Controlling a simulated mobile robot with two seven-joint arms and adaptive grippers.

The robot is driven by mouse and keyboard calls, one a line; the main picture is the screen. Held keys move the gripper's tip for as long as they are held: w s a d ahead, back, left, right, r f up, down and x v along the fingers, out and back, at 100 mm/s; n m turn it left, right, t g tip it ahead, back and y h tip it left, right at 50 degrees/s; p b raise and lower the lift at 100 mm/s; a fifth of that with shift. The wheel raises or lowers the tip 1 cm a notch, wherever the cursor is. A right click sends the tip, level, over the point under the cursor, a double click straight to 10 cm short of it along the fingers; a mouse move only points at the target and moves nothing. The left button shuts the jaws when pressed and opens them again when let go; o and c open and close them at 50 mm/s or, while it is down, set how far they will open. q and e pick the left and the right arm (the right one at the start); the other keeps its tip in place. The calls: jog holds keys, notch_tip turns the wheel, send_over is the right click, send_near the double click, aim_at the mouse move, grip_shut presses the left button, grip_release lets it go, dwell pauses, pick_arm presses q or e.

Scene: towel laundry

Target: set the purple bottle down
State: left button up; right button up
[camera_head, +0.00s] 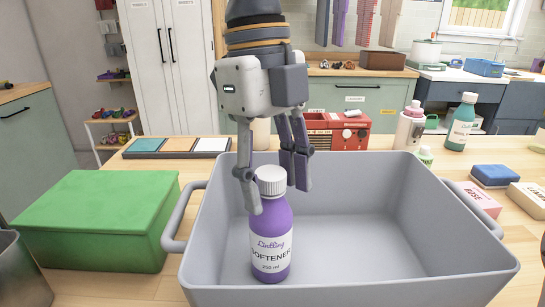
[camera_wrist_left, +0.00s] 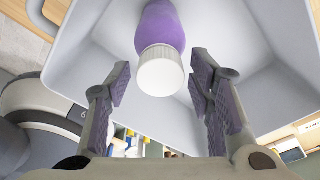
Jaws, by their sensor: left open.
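The purple bottle (camera_head: 271,232) has a white cap and a label reading "SOFTENER". It stands upright inside the grey bin (camera_head: 455,235), toward its left side. My left gripper (camera_head: 278,200) is above the bottle, pointing down, with its fingers open on either side of the cap. In the left wrist view the bottle (camera_wrist_left: 161,28) and its white cap lie beyond the two spread fingers (camera_wrist_left: 160,85), with gaps on both sides. The bottle's base is low in the bin by the near wall. My right gripper is not in view.
A green box (camera_head: 95,215) is left of the bin, and a tray of coloured tiles (camera_head: 178,146) lies behind. A red machine (camera_head: 335,130), a white bottle (camera_head: 409,127) and a teal bottle (camera_head: 461,122) stand behind. A pink box (camera_head: 478,198) is at right. The bin's right part is empty.

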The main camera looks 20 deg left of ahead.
pick_arm(q)
jog(key=shift+r, duration=0.1)
notch_tip(320, 180, up, 12)
jog(key=a, duration=0.1)
jog(key=shift+w+a, duration=0.3)
jog(key=shift+w, duration=0.15)
